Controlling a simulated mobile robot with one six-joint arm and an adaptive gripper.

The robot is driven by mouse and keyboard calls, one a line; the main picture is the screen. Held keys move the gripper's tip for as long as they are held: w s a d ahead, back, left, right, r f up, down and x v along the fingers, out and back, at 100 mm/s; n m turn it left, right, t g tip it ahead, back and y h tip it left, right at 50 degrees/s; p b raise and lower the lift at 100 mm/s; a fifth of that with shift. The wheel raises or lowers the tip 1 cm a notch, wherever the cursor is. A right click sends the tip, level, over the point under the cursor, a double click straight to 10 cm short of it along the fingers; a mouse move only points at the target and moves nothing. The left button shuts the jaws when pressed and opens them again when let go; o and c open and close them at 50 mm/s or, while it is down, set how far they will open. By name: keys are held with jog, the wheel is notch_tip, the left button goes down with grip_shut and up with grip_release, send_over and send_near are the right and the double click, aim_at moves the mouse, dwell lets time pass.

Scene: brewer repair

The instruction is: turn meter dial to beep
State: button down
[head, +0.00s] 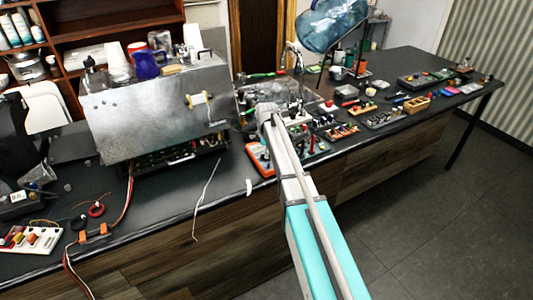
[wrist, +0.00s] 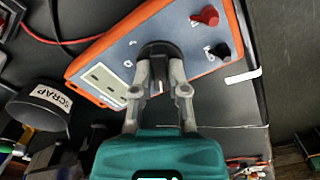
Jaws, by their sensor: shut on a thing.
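The meter (wrist: 118,62) has an orange rim and a grey face, and lies on the dark counter in the wrist view. Its black round dial (wrist: 158,50) sits between my fingertips. My gripper (wrist: 160,72) is shut on the dial, with one finger on each side of its raised grip. A display window and a red and a black knob or socket show on the same face.
A black cup marked SCRAP (wrist: 40,106) stands left of the meter in the wrist view. A large metal brewer housing (head: 155,108) stands left on the counter. Boards and small parts crowd the counter to the right. A loose white wire (head: 205,198) hangs over the front edge.

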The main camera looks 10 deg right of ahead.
jog(key=m, duration=2.1)
jog(key=shift+a+m, duration=0.1)
jog(key=shift+m, duration=0.2)
jog(key=m, duration=0.5)
dwell(0.3)
